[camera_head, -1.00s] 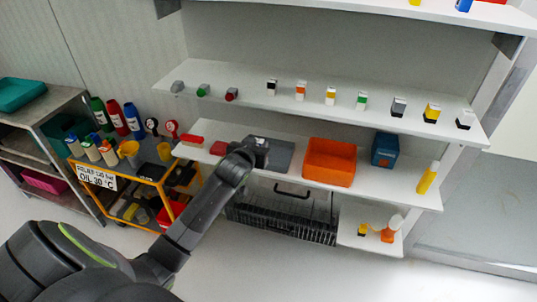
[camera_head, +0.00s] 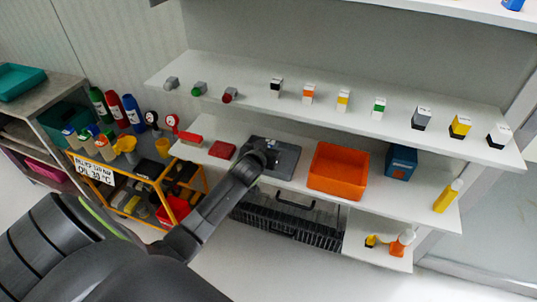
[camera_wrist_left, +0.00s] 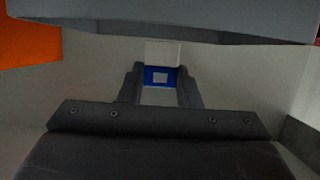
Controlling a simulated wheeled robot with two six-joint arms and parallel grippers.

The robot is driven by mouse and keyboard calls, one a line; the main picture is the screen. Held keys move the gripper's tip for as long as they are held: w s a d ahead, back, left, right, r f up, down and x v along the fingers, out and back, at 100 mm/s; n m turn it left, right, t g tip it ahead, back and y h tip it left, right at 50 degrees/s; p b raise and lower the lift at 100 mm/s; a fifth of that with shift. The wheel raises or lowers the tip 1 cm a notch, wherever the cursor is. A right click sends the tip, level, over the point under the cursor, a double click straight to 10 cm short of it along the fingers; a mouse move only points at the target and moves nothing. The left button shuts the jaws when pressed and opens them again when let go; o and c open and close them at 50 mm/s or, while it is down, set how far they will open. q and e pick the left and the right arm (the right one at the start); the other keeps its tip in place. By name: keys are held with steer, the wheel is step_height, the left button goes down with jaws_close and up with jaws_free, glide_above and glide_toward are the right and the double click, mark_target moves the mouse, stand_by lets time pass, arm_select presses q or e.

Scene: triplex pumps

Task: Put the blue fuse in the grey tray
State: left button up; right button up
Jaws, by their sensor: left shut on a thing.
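The blue fuse (camera_wrist_left: 158,77), blue with a white part, is between the fingers of my left gripper (camera_wrist_left: 160,86) in the left wrist view. The gripper is shut on it. The grey tray (camera_head: 289,163) lies on the middle shelf in the head view, left of the orange bin. My left gripper also shows in the head view (camera_head: 264,147), over the tray's left part; the fuse is hard to make out there. A grey wall, likely the tray (camera_wrist_left: 200,22), crosses the top of the wrist view. My right gripper is not in view.
The orange bin (camera_head: 338,171) stands close to the tray's right, with a blue box (camera_head: 401,162) beyond it. Red blocks (camera_head: 222,150) lie to the left. The upper shelf (camera_head: 310,105) with several small parts is above. A black crate (camera_head: 288,222) sits below.

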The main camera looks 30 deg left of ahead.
arm_select(q)
step_height(320, 180, down, 3)
steer(key=shift+r, duration=0.1)
steer(key=shift+f, duration=0.45)
steer(key=o, duration=1)
steer(key=shift+c, duration=0.2)
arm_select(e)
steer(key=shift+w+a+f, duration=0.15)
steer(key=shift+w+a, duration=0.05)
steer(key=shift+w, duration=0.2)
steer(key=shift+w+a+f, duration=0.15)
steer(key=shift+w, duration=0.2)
arm_select(q)
steer(key=v, duration=1.2)
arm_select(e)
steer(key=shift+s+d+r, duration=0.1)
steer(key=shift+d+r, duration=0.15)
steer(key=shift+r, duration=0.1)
